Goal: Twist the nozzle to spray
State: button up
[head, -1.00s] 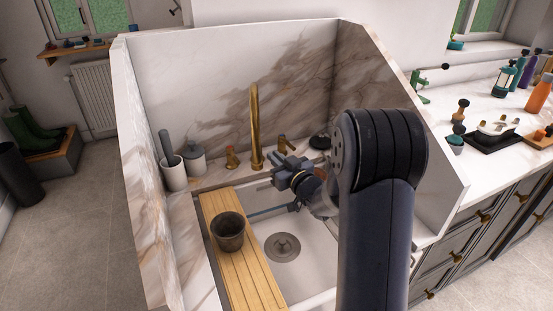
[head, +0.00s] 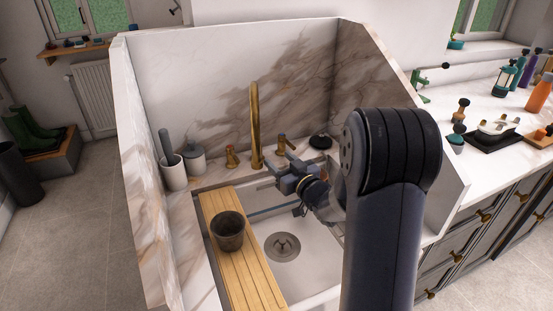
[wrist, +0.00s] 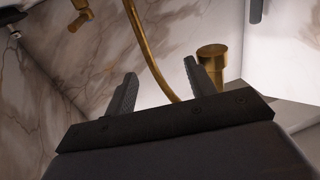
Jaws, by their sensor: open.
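A brass gooseneck tap (head: 256,130) stands at the back of the sink. I cannot make out its nozzle as a separate part. My gripper (head: 283,166) is over the back of the sink, right of the tap, open and empty. In the wrist view my gripper (wrist: 160,86) has its two dark fingers apart. The curved brass tap neck (wrist: 150,55) shows in the gap between them, beyond the fingertips; I see no contact. A brass knob (wrist: 212,58) is just behind the right finger.
A wooden board (head: 236,262) with a dark cup (head: 229,232) lies across the sink's left side. Brass fittings (head: 231,157) (head: 282,145) flank the tap. Marble walls (head: 225,80) enclose the back and sides. The basin around the drain (head: 283,247) is clear.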

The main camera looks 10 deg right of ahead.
jog(key=v, duration=0.8)
jog(key=shift+s+b, duration=0.2)
jog(key=shift+b, duration=0.2)
jog(key=p+x, duration=0.2)
jog(key=x, duration=0.9)
jog(key=b+v, duration=0.1)
jog(key=v, duration=0.5)
